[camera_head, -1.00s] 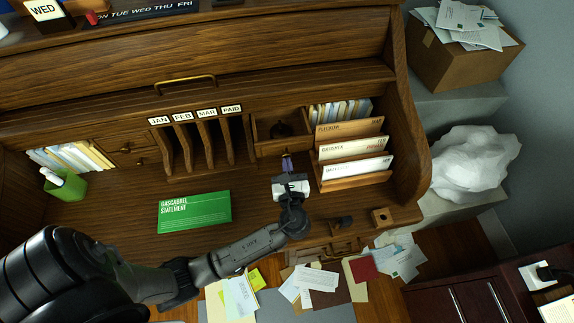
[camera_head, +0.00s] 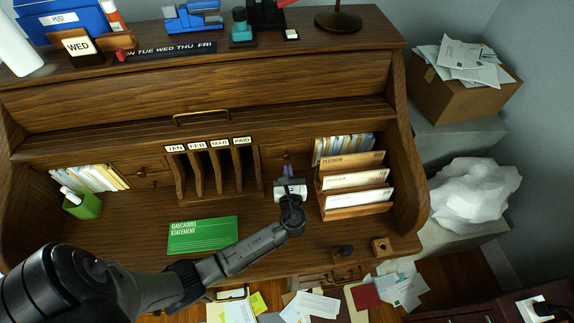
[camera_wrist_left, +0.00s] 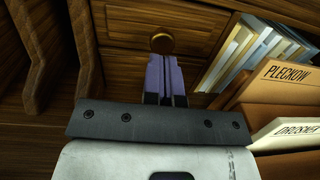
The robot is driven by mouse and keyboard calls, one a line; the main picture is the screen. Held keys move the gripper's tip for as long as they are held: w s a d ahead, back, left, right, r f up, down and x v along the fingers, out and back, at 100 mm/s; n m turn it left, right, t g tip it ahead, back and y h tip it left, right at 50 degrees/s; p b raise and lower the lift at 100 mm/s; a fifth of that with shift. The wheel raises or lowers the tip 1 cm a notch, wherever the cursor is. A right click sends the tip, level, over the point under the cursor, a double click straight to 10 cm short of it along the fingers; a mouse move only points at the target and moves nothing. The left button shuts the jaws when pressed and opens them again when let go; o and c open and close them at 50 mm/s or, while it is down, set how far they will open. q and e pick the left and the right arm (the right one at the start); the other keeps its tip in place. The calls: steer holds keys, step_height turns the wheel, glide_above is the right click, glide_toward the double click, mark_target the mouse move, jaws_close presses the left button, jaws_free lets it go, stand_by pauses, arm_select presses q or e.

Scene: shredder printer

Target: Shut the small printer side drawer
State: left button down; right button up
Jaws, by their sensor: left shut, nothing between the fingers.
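A small wooden drawer (camera_head: 272,158) with a round knob sits right of the labelled slots in the roll-top desk. Its front looks flush with the desk in the head view. The left wrist view shows the drawer front (camera_wrist_left: 120,36) and its brass knob (camera_wrist_left: 162,43) close up. My left gripper (camera_head: 287,160) is shut and empty, pointing at this drawer. In the left wrist view its purple fingers (camera_wrist_left: 163,58) are together just below the knob; I cannot tell whether they touch it. No printer is recognisable. My right gripper is not in view.
A letter rack (camera_head: 355,208) with envelopes stands close right of my left gripper. Upright slot dividers (camera_head: 210,170) are to its left. A green statement card (camera_head: 203,235) lies on the desktop. A pen cup (camera_head: 82,205) is at the far left. Papers lie below the front edge.

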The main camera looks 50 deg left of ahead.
arm_select(q)
steer(key=v, duration=1.1)
steer(key=shift+d+p, duration=0.2)
steer(key=shift+p, duration=0.2)
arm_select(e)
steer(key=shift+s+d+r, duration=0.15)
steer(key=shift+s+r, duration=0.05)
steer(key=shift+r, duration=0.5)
arm_select(q)
steer(key=shift+s, duration=0.1)
